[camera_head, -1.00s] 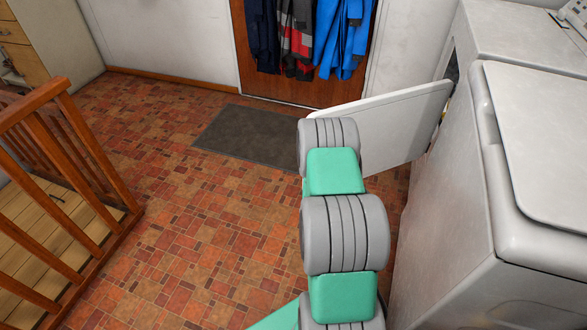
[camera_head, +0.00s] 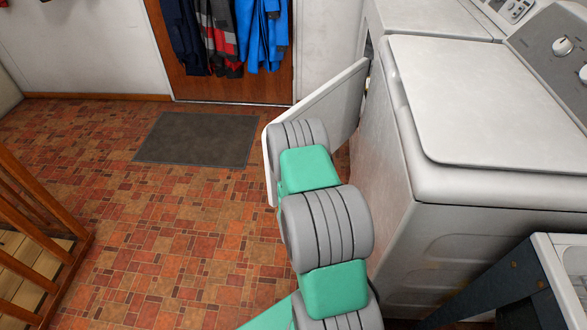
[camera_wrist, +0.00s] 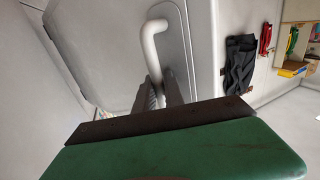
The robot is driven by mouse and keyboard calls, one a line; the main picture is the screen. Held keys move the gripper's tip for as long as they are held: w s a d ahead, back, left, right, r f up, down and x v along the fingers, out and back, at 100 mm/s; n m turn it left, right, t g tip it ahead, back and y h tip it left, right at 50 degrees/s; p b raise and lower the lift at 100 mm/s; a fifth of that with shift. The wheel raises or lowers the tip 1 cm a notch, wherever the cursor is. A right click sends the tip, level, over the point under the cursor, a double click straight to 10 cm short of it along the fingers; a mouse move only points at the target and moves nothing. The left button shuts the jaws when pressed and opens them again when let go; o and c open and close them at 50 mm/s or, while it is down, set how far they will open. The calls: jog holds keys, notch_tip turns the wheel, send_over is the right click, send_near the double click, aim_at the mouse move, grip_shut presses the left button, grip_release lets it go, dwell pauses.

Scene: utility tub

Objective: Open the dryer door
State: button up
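The dryer door (camera_head: 338,103) is a white panel standing ajar, swung out from the front of the far white machine, the dryer (camera_head: 430,17). In the wrist view, a white curved handle (camera_wrist: 150,45) sits on a pale panel. My gripper (camera_wrist: 160,92) has its dark fingers on either side of the handle's lower end, close together, and appears shut on it. In the head view my grey and green arm reaches to the door and hides its lower part; the gripper itself is hidden there.
A near white machine with a flat lid (camera_head: 480,95) stands at the right, beside a pale tub (camera_head: 565,262). A wooden railing (camera_head: 35,235) is at the left. A dark mat (camera_head: 200,138) lies before the brown door with hanging clothes. The tiled floor at left is open.

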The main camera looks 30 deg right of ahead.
jog(key=o, duration=0.4)
jog(key=shift+w+a+r, duration=0.15)
jog(key=shift+a+r, duration=0.2)
jog(key=shift+d+f, duration=0.1)
jog(key=shift+d, duration=0.05)
jog(key=shift+s+f, duration=0.1)
jog(key=shift+s, duration=0.1)
jog(key=v, duration=0.7)
jog(key=shift+s, duration=0.4)
